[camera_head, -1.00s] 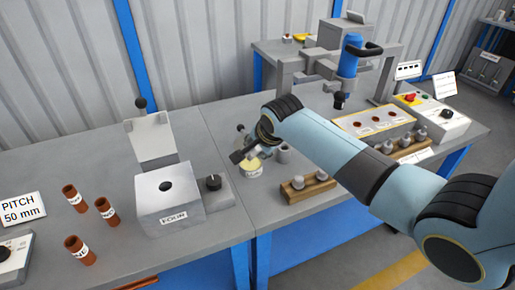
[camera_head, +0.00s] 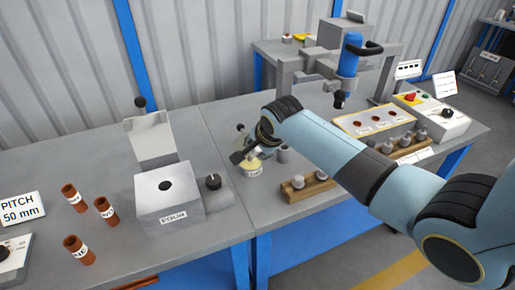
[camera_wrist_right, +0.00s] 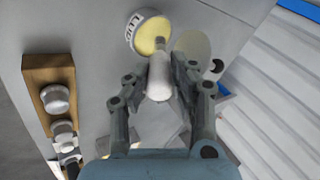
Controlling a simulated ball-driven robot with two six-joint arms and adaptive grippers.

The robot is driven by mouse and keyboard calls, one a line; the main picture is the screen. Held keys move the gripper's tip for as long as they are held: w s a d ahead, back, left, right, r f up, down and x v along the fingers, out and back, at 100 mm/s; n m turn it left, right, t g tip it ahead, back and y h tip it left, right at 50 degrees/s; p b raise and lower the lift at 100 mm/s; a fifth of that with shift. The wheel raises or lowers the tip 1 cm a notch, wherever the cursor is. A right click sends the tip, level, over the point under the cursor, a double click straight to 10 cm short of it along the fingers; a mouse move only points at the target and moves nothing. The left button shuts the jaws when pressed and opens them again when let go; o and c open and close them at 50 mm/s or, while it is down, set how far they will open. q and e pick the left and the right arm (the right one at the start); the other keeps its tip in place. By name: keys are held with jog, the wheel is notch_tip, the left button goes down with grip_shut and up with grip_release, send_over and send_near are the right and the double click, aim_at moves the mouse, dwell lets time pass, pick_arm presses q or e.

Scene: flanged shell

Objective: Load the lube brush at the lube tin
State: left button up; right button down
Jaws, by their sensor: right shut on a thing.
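The lube tin (camera_head: 253,168) is a small white-labelled can with pale yellow contents, standing on the bench near the seam between the two tabletops. In the right wrist view the tin (camera_wrist_right: 150,36) shows at the top, its yellow inside open to the camera. My right gripper (camera_head: 242,153) is directly over the tin, its fingers partly hidden by my arm. It is shut on the lube brush (camera_wrist_right: 159,80), a pale rounded handle whose narrower end overlaps the tin's yellow contents. I cannot tell how deep the brush end sits. My left gripper is out of view.
A wooden block with grey knobs (camera_head: 300,190) stands close right of the tin. A grey box with a round hole (camera_head: 168,210) and a small dark-knobbed block (camera_head: 213,192) stand to the left.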

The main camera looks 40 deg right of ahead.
jog(key=shift+f, duration=0.35)
jog(key=shift+s+f, duration=0.1)
dwell(1.6)
notch_tip(320, 180, up, 7)
jog(key=p, duration=0.8)
dwell(0.7)
